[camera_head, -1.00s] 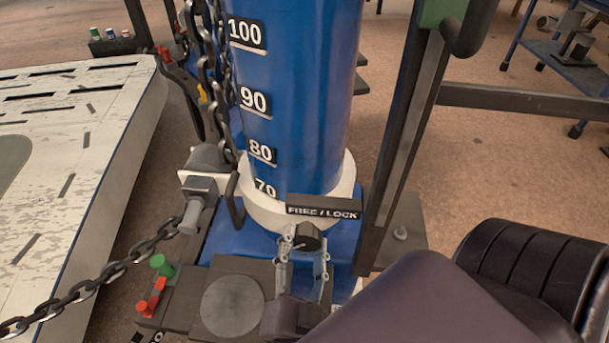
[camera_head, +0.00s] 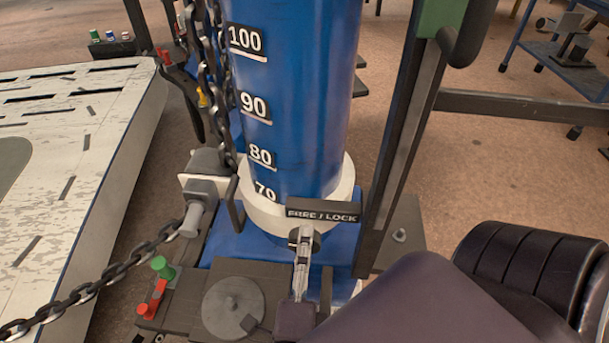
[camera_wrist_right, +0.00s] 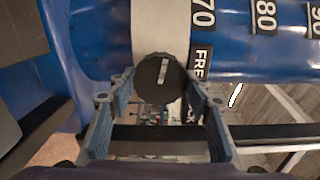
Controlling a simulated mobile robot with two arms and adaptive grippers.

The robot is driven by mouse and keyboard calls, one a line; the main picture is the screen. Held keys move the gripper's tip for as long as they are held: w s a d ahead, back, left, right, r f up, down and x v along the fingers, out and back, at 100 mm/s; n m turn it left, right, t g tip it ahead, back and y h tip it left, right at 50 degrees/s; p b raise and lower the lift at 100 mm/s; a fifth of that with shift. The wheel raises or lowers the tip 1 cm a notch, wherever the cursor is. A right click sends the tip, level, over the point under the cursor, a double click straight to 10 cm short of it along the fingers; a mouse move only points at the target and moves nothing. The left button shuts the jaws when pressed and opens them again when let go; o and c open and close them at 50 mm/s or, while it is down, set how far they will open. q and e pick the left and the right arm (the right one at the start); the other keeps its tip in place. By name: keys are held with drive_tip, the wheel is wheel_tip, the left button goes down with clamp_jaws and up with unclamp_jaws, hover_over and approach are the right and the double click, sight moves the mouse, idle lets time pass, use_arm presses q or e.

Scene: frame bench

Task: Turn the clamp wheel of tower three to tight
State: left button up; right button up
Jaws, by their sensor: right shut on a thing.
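A blue tower (camera_head: 300,90) with scale marks from 70 to 100 stands in a white collar (camera_head: 262,207). Below a label that appears to read FREE / LOCK (camera_head: 323,210) is a small dark round knob, mostly hidden by my fingers in the head view. In the right wrist view the knob (camera_wrist_right: 161,80) shows face on, with a pale line running nearly upright. My right gripper (camera_head: 302,245) is shut on this knob, one finger on each side, as the right wrist view (camera_wrist_right: 160,88) shows. No wheel marked tight is readable. My left gripper is out of view.
A dark upright post (camera_head: 400,150) stands close right of the tower. A chain (camera_head: 110,272) runs to a grey fitting (camera_head: 207,187) at left. A round grey disc (camera_head: 222,322) and red and green knobs (camera_head: 160,267) sit in front. A worn white panel (camera_head: 90,180) lies left.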

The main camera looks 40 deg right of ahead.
use_arm(q)
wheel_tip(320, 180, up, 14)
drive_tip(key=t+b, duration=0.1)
drive_tip(key=b, duration=0.4)
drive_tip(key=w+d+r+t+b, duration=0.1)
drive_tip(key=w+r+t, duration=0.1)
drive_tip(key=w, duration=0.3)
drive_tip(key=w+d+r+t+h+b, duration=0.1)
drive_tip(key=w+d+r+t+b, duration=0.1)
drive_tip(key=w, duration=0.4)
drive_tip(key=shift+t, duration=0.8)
use_arm(e)
drive_tip(key=shift+m, duration=7.1)
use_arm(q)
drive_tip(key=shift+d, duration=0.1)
use_arm(e)
drive_tip(key=o, duration=1.2)
drive_tip(key=shift+c, duration=0.2)
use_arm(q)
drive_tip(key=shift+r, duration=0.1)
